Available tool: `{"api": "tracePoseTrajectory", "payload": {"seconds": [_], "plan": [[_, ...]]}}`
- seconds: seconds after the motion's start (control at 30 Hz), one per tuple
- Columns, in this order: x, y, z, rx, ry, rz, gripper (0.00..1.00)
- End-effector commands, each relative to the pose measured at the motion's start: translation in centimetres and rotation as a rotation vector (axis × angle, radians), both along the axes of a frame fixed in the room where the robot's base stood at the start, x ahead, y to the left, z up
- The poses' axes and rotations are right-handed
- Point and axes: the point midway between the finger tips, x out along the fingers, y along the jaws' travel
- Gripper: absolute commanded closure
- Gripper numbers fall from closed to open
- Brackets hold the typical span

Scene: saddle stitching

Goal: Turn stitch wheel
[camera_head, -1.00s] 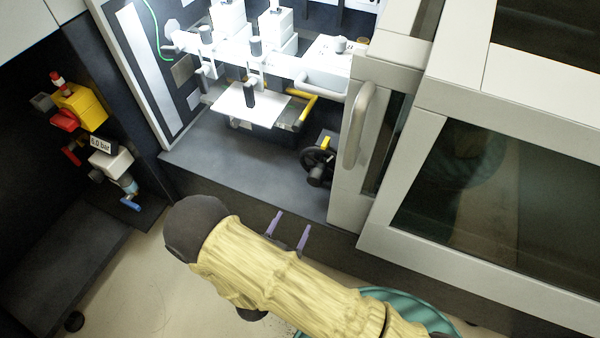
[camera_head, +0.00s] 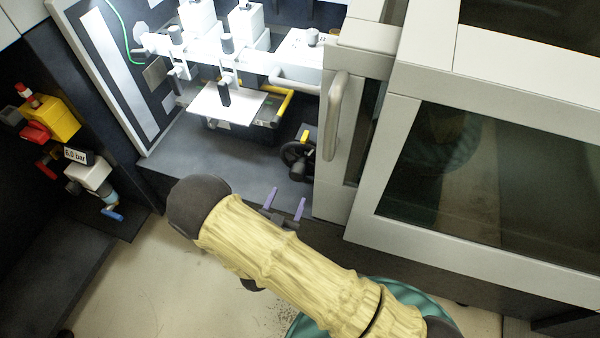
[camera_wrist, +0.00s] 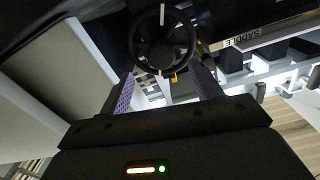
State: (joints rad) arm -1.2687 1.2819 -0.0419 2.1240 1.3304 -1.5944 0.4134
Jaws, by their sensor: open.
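The stitch wheel (camera_head: 297,154) is a black handwheel low in the machine's opening, beside the grey door post. In the wrist view the wheel (camera_wrist: 162,69) is a black ring with a dark hub and light marks at its top and bottom. It appears between and beyond the two purple fingers. My gripper (camera_head: 285,203) is open with nothing between its fingers, in front of the opening and below the wheel in the head view. In the wrist view its fingers (camera_wrist: 165,88) stand wide apart. Whether they touch the wheel cannot be told, but a gap seems to show in the head view.
The grey door frame with its handle (camera_head: 336,115) stands just right of the wheel. A white plate (camera_head: 226,103) and yellow bar sit left of and behind the wheel. The dark ledge (camera_head: 215,160) before them is clear. Red and yellow valves (camera_head: 50,118) are far left.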

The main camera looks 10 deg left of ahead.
Motion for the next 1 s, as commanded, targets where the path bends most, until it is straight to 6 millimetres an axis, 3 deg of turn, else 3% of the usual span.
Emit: {"api": "tracePoseTrajectory", "payload": {"seconds": [0.5, 0.7, 0.93, 1.0], "plan": [[9.1, -1.0, -0.1, 0.002, -0.002, -0.008, 0.36], [10.5, -1.1, 0.0, 0.0, 0.0, -0.006, 0.36], [10.5, -1.0, 0.0, 0.0, 0.0, -0.004, 0.36], [10.5, -0.9, 0.0, 0.0, -0.001, -0.003, 0.46]]}}
